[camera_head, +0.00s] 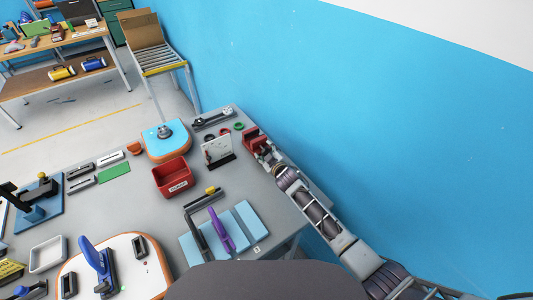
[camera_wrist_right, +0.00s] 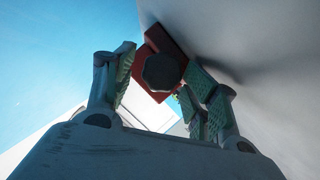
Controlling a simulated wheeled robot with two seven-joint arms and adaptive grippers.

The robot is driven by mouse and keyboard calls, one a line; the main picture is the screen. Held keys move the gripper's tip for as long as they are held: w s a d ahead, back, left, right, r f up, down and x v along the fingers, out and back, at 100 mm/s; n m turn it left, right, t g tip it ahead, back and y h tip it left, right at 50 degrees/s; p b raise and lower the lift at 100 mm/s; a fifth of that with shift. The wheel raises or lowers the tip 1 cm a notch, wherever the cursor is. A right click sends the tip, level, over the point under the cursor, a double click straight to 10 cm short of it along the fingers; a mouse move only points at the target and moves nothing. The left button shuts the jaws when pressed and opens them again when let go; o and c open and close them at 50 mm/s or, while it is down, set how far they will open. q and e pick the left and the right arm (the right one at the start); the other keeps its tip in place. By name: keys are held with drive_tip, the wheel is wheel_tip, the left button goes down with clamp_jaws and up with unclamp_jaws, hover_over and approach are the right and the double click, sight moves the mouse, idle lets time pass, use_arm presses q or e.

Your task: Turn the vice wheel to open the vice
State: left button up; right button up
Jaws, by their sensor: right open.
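The red vice (camera_head: 252,137) sits at the table's far right edge, close to the blue wall. In the right wrist view the vice body (camera_wrist_right: 166,42) shows behind a dark, faceted round wheel (camera_wrist_right: 161,71). My right gripper (camera_head: 268,158) reaches in from the lower right, just in front of the vice. In the wrist view its fingers (camera_wrist_right: 160,82) are open, one on either side of the wheel. I cannot tell whether either finger touches it. The gap between the vice jaws cannot be made out. My left gripper is not in view.
A white panel on a dark stand (camera_head: 217,150) stands left of the vice. A red bin (camera_head: 172,176), a blue-topped board (camera_head: 165,139) and light blue sheets (camera_head: 240,228) lie on the grey table (camera_head: 130,205). The blue wall (camera_head: 400,150) is close on the right.

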drive_tip(key=shift+s+d+f, duration=0.15)
drive_tip(key=shift+s, duration=0.1)
drive_tip(key=shift+s, duration=0.15)
drive_tip(key=shift+r+v, duration=0.1)
drive_tip(key=shift+v, duration=1.75)
drive_tip(key=shift+r+v, duration=0.15)
drive_tip(key=shift+v, duration=1.7)
